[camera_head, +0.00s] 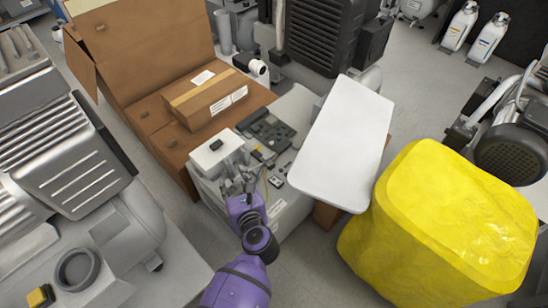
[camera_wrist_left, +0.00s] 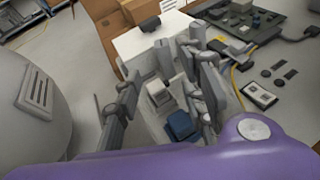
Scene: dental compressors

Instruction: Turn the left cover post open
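My left gripper (camera_head: 238,184), on a purple arm, reaches to the front left corner of an opened light-grey unit (camera_head: 291,212). In the left wrist view my left gripper (camera_wrist_left: 165,92) has its fingers spread apart. A small white block (camera_wrist_left: 159,93) and a dark-blue block (camera_wrist_left: 180,126) show between or just beyond the fingers; I cannot tell whether either is touched. A white box-like part (camera_head: 212,155) of the unit stands just behind the gripper. I cannot clearly pick out the left cover post; the fingers may hide it. My right gripper is out of view.
A white panel (camera_head: 345,140) slopes over the unit's right side, beside a large yellow block (camera_head: 440,225). A dark circuit board (camera_head: 268,130) lies inside the unit. Cardboard boxes (camera_head: 150,50) stand behind left, a grey ribbed machine (camera_head: 70,155) at left. Some bare floor shows in front.

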